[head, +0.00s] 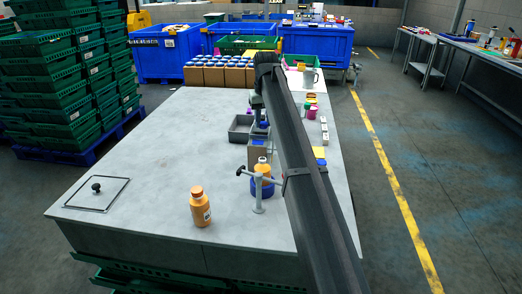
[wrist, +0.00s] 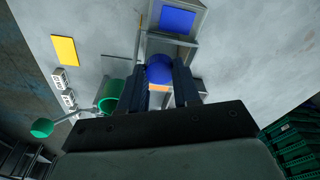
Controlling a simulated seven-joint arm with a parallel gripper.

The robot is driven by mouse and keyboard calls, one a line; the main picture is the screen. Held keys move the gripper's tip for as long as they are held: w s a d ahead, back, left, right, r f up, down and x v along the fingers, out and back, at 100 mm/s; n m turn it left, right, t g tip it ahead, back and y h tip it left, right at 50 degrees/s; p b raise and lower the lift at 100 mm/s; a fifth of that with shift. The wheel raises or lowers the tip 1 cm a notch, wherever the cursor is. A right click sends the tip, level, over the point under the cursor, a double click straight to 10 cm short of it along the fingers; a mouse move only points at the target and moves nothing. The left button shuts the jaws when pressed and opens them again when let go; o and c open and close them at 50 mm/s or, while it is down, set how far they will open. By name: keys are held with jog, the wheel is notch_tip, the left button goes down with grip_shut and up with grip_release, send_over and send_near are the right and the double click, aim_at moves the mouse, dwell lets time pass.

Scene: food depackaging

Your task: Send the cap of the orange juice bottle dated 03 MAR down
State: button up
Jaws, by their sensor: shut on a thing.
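My gripper (wrist: 160,75) is shut on a round blue thing (wrist: 159,68), which looks like a cap, in the wrist view. A thin orange strip shows just below it between the fingers; I cannot tell what it is. In the head view my gripper is mostly hidden by my arm, above the middle of the table. An orange juice bottle (head: 201,210) with an orange cap stands upright at the table's front. A second orange bottle (head: 262,168) stands at the blue-based grey clamp stand (head: 259,192). No date is readable on either label.
A square hatch lid with a black knob (head: 96,188) lies at the table's left front. Grey open bins (head: 240,128) stand mid-table. Blue-topped bottles (head: 220,70) fill the back.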

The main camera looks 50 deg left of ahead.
jog(key=shift+f, duration=0.75)
jog(key=o, duration=1.1)
jog(key=shift+r, duration=0.1)
jog(key=r, duration=0.4)
jog(key=d+r, duration=0.1)
jog(key=r, duration=0.8)
jog(key=shift+s+d+r, duration=0.3)
jog(key=shift+s, duration=0.05)
